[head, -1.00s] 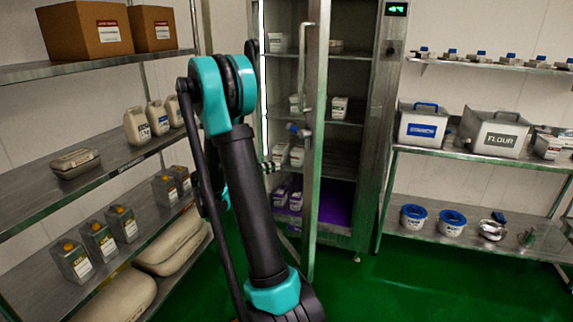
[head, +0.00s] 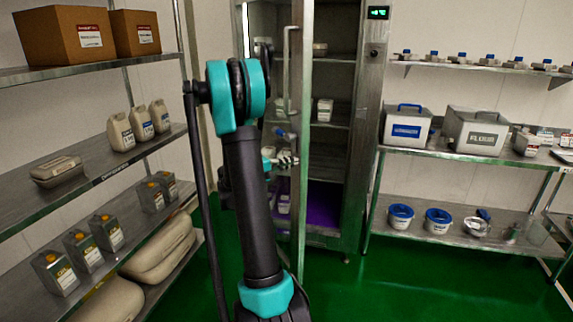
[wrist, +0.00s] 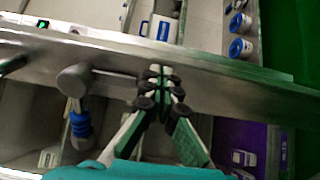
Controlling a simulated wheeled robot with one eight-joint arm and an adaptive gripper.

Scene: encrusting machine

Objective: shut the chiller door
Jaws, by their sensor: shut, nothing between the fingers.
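The chiller (head: 370,130) stands at the back with its front open. Its door (head: 303,90) is swung out, seen nearly edge-on, with a vertical bar handle (head: 287,75). My gripper (head: 288,160) is at the door, below the handle, partly hidden by my arm. In the wrist view my gripper (wrist: 160,75) is shut and empty, with its fingertips over the door's metal frame (wrist: 225,72). I cannot tell whether they touch it.
A shelf rack (head: 90,185) with boxes, jugs and tins stands at the left. A steel rack (head: 440,160) with bins and tubs stands right of the chiller. Green floor (head: 400,285) is clear in front of the chiller and right rack.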

